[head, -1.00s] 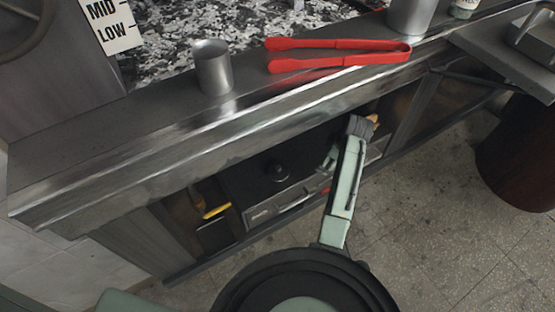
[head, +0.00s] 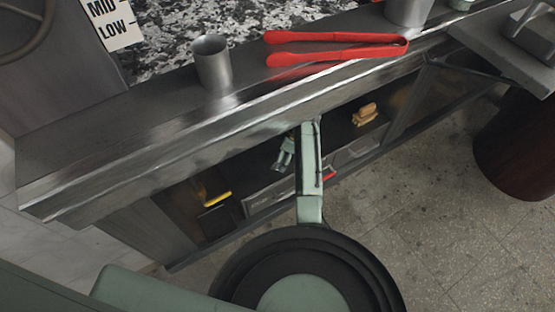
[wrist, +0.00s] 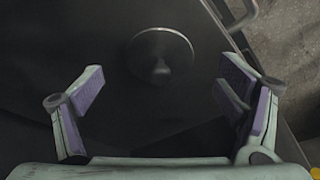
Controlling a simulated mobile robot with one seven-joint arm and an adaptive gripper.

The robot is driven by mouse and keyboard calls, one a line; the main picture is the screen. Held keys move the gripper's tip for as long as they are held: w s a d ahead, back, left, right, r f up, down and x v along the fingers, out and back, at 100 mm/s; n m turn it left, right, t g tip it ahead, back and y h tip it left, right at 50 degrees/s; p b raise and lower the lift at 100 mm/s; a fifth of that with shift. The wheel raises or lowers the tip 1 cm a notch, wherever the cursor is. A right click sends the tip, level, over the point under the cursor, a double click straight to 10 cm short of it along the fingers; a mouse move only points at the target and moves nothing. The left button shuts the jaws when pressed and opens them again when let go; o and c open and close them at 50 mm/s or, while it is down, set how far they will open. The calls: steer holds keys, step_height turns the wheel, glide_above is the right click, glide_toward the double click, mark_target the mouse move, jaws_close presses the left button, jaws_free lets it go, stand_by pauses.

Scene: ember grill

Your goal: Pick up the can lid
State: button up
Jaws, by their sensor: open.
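My gripper (wrist: 160,88) is open and empty, with a purple-padded finger on either side. The disc lies beyond the fingertips, roughly centred between them, and nothing is between the pads. In the head view my gripper (head: 285,156) is inside the open shelf under the counter. My arm hides the lid there.
The steel counter ledge (head: 130,135) overhangs the shelf. A tan object (head: 364,114) and a yellow-handled tool (head: 216,199) are on the shelf. A metal handle (wrist: 243,14) runs beside the dark surface.

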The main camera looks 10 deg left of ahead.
mark_target(271, 159)
steer(key=shift+a+f, duration=0.5)
steer(key=shift+f, duration=0.2)
steer(key=shift+a+f, duration=0.45)
steer(key=shift+f, duration=0.25)
steer(key=shift+c, duration=0.4)
steer(key=c, duration=1)
